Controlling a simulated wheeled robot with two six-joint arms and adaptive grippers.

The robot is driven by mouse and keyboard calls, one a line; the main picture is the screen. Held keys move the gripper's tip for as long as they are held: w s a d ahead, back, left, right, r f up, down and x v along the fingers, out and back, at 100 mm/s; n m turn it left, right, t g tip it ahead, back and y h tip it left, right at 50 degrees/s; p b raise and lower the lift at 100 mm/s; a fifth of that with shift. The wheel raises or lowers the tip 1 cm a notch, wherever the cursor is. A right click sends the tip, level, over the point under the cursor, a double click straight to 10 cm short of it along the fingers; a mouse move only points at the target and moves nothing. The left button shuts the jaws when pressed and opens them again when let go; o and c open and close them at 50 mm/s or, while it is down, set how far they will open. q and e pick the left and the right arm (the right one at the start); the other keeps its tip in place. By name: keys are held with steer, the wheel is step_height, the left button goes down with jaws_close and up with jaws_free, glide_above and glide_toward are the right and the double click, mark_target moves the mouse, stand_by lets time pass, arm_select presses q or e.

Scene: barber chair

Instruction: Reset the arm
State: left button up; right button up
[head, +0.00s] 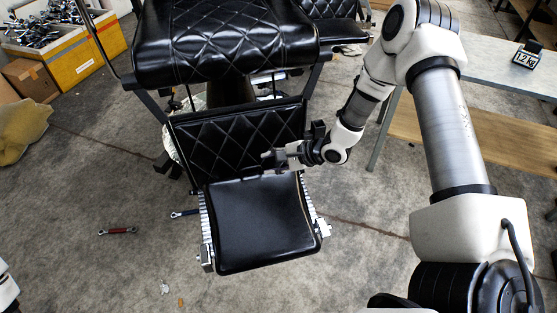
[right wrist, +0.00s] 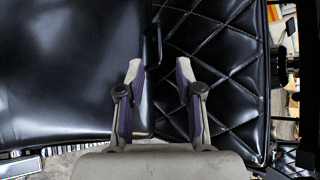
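The black barber chair (head: 225,40) stands in the head view, with a quilted leg panel (head: 225,140) below its seat and a smooth padded footrest (head: 262,225) in front. My right gripper (head: 268,159) is over the join between the leg panel and footrest, near their right side. In the right wrist view my right gripper (right wrist: 159,72) has its two fingers apart with nothing held between them. The footrest pad (right wrist: 70,70) is left of the fingers and the quilted panel (right wrist: 215,65) is behind and right. Whether the fingertips touch the chair is unclear. My left gripper is out of view.
A yellow bin (head: 75,60) of metal parts and cardboard boxes (head: 28,80) are at upper left. A red wrench (head: 117,231) lies on the concrete floor, which is mostly clear at lower left.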

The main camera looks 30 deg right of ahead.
steer(key=v, duration=0.3)
steer(key=shift+s+d+r, duration=0.1)
steer(key=shift+s+r, duration=0.15)
steer(key=s+a+f+n+g+p, duration=0.1)
steer(key=s+a+f+g+p, duration=0.15)
steer(key=s, duration=0.25)
steer(key=s+a+f+n+g+h+p, duration=0.1)
steer(key=s+a+f+g+p, duration=0.1)
steer(key=s+a, duration=0.3)
steer(key=s+a+f+n+g+p, duration=0.1)
steer(key=s+a+f+g+p, duration=0.15)
steer(key=s, duration=0.35)
steer(key=s+d+n+h, duration=0.2)
steer(key=s+n, duration=0.4)
steer(key=n, duration=0.1)
steer(key=s+d+n+g+h+p, duration=0.1)
steer(key=s+n+h, duration=0.2)
steer(key=s+n, duration=0.3)
steer(key=shift+d+n+h, duration=0.3)
steer(key=shift+d+n, duration=0.05)
steer(key=shift+n, duration=0.65)
steer(key=shift+r, duration=0.1)
